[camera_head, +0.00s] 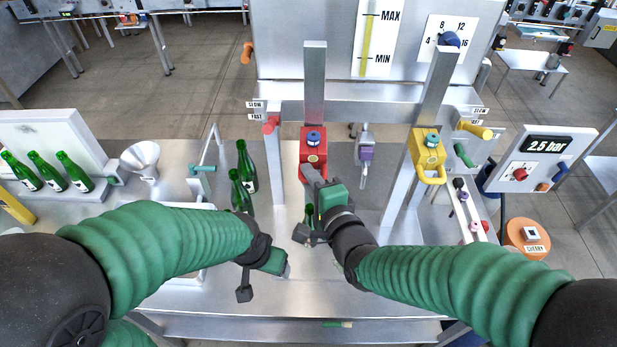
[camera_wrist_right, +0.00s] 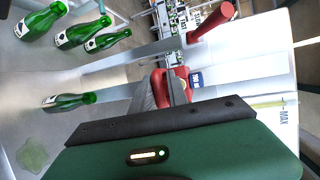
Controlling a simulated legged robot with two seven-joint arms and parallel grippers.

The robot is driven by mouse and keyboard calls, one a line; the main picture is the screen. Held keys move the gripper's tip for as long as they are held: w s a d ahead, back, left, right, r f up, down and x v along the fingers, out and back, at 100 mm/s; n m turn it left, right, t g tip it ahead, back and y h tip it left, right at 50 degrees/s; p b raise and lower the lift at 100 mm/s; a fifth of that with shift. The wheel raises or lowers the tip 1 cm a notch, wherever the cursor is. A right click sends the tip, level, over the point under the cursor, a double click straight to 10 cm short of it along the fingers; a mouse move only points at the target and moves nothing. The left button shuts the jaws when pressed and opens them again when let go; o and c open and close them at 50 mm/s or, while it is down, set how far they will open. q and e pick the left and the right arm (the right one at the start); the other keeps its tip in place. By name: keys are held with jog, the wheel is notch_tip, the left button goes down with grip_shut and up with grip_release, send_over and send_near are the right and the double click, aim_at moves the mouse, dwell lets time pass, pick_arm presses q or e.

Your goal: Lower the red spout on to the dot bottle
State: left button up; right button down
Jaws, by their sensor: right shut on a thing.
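The red spout (camera_head: 313,147) is a red block with a blue knob, mounted on the left upright of the metal frame. My right gripper (camera_head: 312,180) is shut on its lower front part; the red piece also shows between the fingers in the right wrist view (camera_wrist_right: 180,80). A green bottle (camera_head: 309,213) stands below the spout, mostly hidden by my right gripper; a bottle stands apart from the gripper in the wrist view (camera_wrist_right: 68,101). I cannot make out a dot on any label. My left gripper (camera_head: 268,268) hangs low over the table, its fingers unclear.
Several more lie tilted by a white panel (camera_head: 60,145) at far left, near a funnel (camera_head: 141,160). A purple spout (camera_head: 365,154) and a yellow spout (camera_head: 428,150) are to the right. A red lever (camera_head: 271,124) juts out nearby.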

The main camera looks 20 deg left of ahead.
pick_arm(q)
jog(key=s+b+x, duration=0.1)
jog(key=b+x, duration=0.4)
jog(key=b, duration=0.1)
jog(key=s+b+x, duration=0.1)
jog(key=b+x, duration=0.4)
jog(key=x, duration=0.1)
jog(key=s+f+b+x, duration=0.1)
jog(key=s+b+x, duration=0.1)
jog(key=b+x, duration=0.4)
jog(key=shift+b, duration=0.3)
